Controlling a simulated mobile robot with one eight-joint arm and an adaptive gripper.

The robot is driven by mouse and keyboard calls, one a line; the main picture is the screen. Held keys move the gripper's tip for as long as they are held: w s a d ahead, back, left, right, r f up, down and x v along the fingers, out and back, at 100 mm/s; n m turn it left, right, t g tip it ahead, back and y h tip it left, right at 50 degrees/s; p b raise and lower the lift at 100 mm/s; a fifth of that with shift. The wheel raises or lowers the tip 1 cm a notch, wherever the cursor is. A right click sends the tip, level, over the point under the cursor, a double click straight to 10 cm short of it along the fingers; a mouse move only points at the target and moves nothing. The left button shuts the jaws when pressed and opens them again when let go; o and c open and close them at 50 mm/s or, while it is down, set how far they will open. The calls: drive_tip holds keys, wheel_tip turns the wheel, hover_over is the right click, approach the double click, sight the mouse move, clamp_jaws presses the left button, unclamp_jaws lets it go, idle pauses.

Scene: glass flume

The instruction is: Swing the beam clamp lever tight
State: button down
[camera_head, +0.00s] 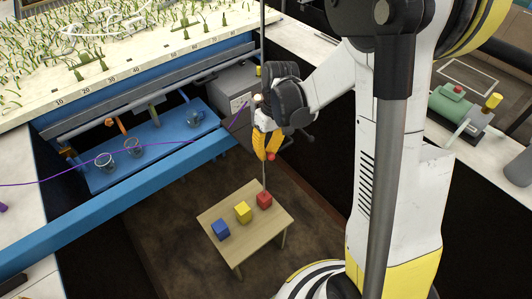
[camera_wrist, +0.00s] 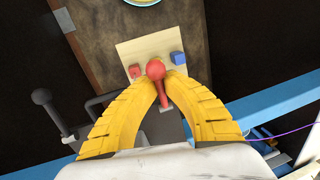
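A red lever with a round knob (camera_wrist: 155,69) shows in the wrist view, its short arm running back between my fingers. I take it to be the beam clamp lever. My gripper (camera_wrist: 161,84) has its two yellow ribbed fingers closed in on the lever from both sides, just behind the knob. In the head view my gripper (camera_head: 268,152) points down beside the flume's right end, with the red knob (camera_head: 271,157) at its fingertips. The clamp body is mostly hidden behind my gripper and wrist. I cannot tell how tight the clamp is.
A small wooden table (camera_head: 243,256) with red, yellow and blue cubes stands on the floor below. The blue flume beam (camera_head: 120,211) and a blue shelf with glass beakers lie left. A black-knobbed lever (camera_wrist: 41,97) stands left of my fingers. A thin purple line crosses the flume.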

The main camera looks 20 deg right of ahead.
drive_tip(key=shift+w+r+g, duration=0.1)
drive_tip(key=shift+r+g, duration=0.15)
drive_tip(key=shift+g, duration=0.35)
drive_tip(key=c, duration=1.5)
unclamp_jaws()
drive_tip(key=shift+c, duration=0.2)
drive_tip(key=shift+r, duration=0.1)
drive_tip(key=v, duration=1.1)
drive_tip(key=shift+a+r, duration=0.2)
drive_tip(key=shift+r, duration=0.2)
